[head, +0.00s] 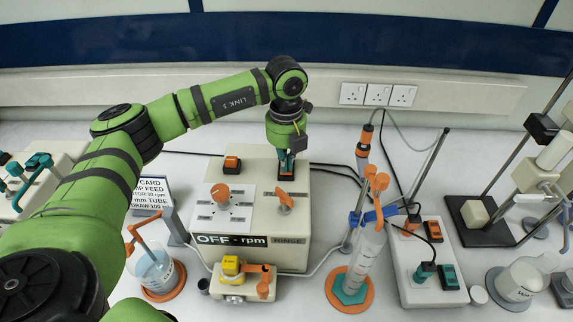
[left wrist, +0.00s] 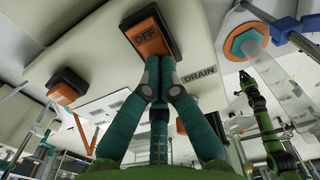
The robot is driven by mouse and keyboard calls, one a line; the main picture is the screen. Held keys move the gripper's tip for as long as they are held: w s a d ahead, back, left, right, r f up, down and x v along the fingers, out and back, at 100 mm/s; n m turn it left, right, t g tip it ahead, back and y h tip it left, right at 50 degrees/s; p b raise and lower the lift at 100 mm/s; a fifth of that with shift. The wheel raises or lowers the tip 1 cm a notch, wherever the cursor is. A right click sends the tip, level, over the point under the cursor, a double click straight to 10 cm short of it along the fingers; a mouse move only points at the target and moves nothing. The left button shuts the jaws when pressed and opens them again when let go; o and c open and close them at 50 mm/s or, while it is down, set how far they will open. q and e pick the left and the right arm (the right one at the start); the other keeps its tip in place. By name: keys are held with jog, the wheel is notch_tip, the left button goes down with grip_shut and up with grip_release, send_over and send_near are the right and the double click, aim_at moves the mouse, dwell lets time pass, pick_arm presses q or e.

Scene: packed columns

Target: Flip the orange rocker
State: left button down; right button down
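An orange rocker in a black frame, marked OFF, sits in a cream panel beside the word DRAIN; it shows large in the left wrist view (left wrist: 150,36). In the head view this rocker (head: 286,177) is at the back right of the cream control box (head: 262,257), mostly hidden by my gripper. My left gripper (head: 287,158) points down over it. In the left wrist view its teal fingers (left wrist: 158,76) are together, empty, with the tips at the rocker's lower edge; I cannot tell whether they touch. A green arm, apparently my right, shows small (left wrist: 257,105); its fingers are unclear.
Another orange rocker (head: 232,164) sits at the box's back left. Orange knobs (head: 221,194) and a yellow valve block (head: 232,265) are near. A beaker (head: 157,270) stands left, a cylinder (head: 366,255) and a socket strip (head: 412,260) right. Cables cross the bench behind.

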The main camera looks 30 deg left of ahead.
pick_arm(q)
jog(key=shift+f, duration=0.25)
jog(key=shift+r, duration=0.2)
jog(key=shift+r+p, duration=0.4)
jog(key=shift+r, duration=0.2)
jog(key=shift+r+p, duration=1.65)
jog(key=shift+r, duration=1.15)
